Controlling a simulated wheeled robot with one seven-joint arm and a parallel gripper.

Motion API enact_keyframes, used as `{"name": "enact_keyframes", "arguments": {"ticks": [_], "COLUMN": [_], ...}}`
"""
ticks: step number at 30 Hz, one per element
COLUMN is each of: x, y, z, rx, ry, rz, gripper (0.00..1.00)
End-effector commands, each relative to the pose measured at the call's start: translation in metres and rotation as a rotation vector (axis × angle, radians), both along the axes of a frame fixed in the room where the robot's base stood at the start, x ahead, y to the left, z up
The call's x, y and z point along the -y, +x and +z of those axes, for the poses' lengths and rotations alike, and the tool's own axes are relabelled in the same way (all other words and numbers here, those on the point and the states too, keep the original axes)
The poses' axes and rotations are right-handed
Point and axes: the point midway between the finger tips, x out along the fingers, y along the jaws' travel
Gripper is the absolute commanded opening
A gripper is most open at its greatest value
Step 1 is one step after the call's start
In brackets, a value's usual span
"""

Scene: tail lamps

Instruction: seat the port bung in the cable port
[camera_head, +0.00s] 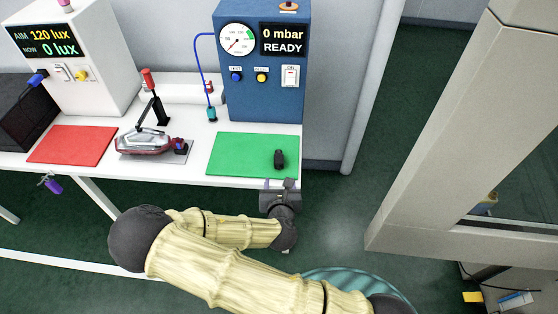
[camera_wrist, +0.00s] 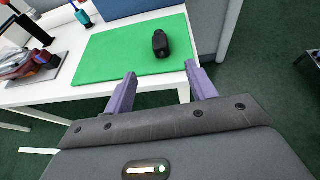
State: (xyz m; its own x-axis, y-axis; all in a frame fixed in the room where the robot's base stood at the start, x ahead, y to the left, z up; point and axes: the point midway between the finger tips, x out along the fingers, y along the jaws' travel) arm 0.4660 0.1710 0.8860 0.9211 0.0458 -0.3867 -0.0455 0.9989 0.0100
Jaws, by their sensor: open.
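A small black piece (camera_head: 279,159), which looks like the port bung, lies on the green mat (camera_head: 229,151) near its right side. It also shows in the wrist view (camera_wrist: 161,44), beyond my fingertips. My gripper (camera_head: 279,184) is at the table's front edge, just in front of that piece. In the wrist view my gripper (camera_wrist: 160,70) is open, its purple fingers apart with nothing between them. A red and clear tail lamp (camera_head: 145,141) sits in a clamp fixture left of the green mat. I cannot make out the cable port on it.
A blue gauge box (camera_head: 262,105) reading READY stands behind the green mat, with a teal hose plug (camera_head: 211,114) beside it. A red mat (camera_head: 72,144) and a white lux box (camera_head: 90,60) are at left. A toggle clamp (camera_head: 157,106) rises behind the lamp.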

Motion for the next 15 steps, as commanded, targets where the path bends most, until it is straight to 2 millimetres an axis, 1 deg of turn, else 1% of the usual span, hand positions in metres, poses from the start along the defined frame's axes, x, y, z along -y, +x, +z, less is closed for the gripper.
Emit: {"name": "enact_keyframes", "arguments": {"ticks": [2,9,15], "x": [-0.0025,-0.0019,-0.0038], "y": [0.0001,0.0001,0.0027], "z": [0.0010,0.0006,-0.0037], "rx": [0.010,0.008,0.009], "ry": [-0.016,-0.013,-0.009], "rz": [0.018,0.013,0.011], "gripper": [0.56,0.56,0.56]}}
